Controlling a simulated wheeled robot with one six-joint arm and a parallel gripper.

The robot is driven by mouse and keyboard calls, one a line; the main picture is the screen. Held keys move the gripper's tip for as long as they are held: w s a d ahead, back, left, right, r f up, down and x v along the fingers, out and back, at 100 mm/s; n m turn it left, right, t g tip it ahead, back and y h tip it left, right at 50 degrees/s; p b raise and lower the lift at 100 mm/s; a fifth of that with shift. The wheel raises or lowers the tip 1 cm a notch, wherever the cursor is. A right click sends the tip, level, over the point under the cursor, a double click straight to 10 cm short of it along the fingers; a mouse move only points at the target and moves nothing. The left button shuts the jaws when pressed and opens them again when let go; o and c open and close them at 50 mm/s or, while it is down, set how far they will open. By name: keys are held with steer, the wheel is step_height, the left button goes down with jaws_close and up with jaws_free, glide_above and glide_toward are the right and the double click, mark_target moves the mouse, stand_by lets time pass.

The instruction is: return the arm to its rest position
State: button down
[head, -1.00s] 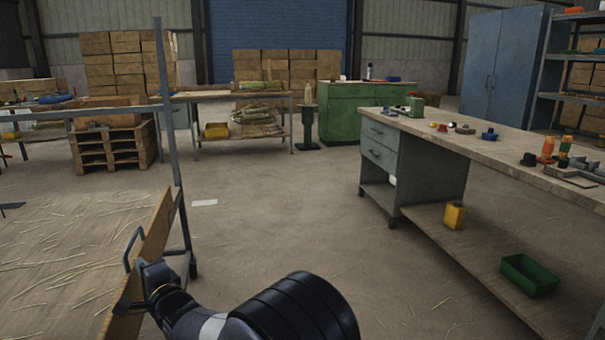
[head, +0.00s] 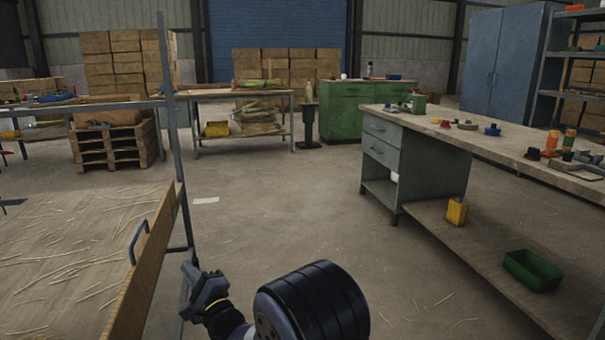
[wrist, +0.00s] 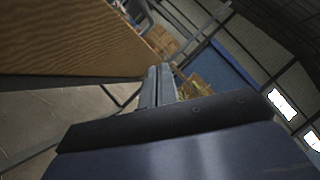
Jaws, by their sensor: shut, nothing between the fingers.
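My gripper (head: 190,272) shows at the lower middle of the head view, on my dark arm. It is just right of the wooden side board (head: 146,268) of the straw-strewn table, apart from it. In the wrist view the two fingers of my gripper (wrist: 157,80) lie side by side, shut with nothing between them. The wooden board (wrist: 75,38) fills the upper left of the wrist view.
A metal handle (head: 138,240) sits on the board, and a metal post (head: 176,150) rises at the table's corner. A long workbench (head: 470,134) with tools stands at right, with a green bin (head: 532,270) on its lower shelf. The floor between is clear.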

steer(key=d+f+m+t+b, duration=0.1)
steer(key=d+f+m, duration=0.1)
steer(key=f, duration=0.4)
steer(key=shift+w+d+t, duration=0.3)
steer(key=shift+w+d, duration=0.1)
steer(key=shift+d, duration=0.35)
steer(key=shift+d, duration=0.1)
